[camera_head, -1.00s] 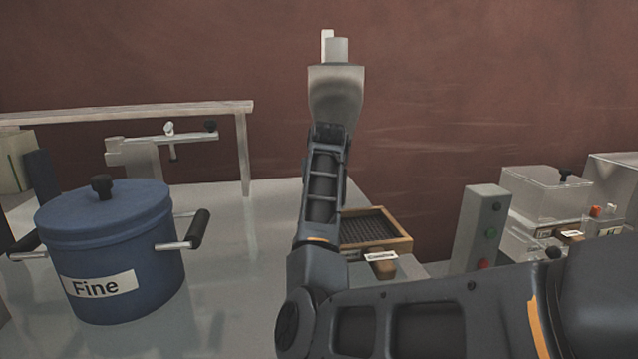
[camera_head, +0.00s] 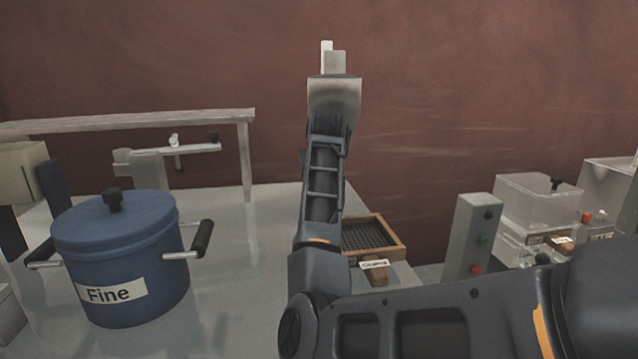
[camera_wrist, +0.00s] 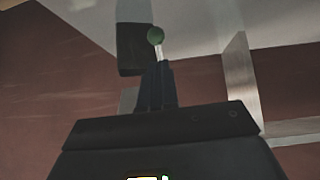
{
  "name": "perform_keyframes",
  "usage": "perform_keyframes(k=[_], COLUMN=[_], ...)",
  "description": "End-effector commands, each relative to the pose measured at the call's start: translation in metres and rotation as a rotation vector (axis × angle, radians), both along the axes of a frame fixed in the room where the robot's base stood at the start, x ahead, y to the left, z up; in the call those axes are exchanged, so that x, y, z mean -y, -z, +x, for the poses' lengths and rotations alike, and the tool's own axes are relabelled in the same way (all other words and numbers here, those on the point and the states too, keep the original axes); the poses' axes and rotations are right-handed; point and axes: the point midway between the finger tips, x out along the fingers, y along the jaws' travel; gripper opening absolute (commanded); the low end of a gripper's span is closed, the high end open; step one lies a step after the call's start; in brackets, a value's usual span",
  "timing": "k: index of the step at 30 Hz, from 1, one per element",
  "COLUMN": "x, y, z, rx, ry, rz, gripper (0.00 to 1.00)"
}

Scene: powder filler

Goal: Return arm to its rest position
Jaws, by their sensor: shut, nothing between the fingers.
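My gripper (camera_head: 333,58) is at the top of my raised arm in the head view, in front of the brown wall and above the table. Its fingers look shut and nothing shows between them. In the wrist view the dark shut fingers (camera_wrist: 156,88) point up the picture.
A blue pot labelled "Fine" (camera_head: 125,260) stands on the table at left. A wooden-framed tray (camera_head: 400,252) lies behind my arm. A grey button box (camera_head: 470,235) and clear lidded boxes (camera_head: 535,200) stand at right. A pale shelf frame (camera_head: 130,121) is at the back left.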

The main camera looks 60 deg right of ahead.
Motion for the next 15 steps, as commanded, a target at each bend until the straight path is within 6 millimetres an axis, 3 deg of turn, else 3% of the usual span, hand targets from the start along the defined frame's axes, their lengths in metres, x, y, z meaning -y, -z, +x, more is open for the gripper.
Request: perform_keyframes(k=[7,15], x=[-0.03,-0.043], y=[-0.03,-0.045], z=[-0.022,-0.033], rx=[0.001,-0.001], ry=[-0.001,-0.001], rz=[-0.001,0.0], gripper=[0.0,0.0])
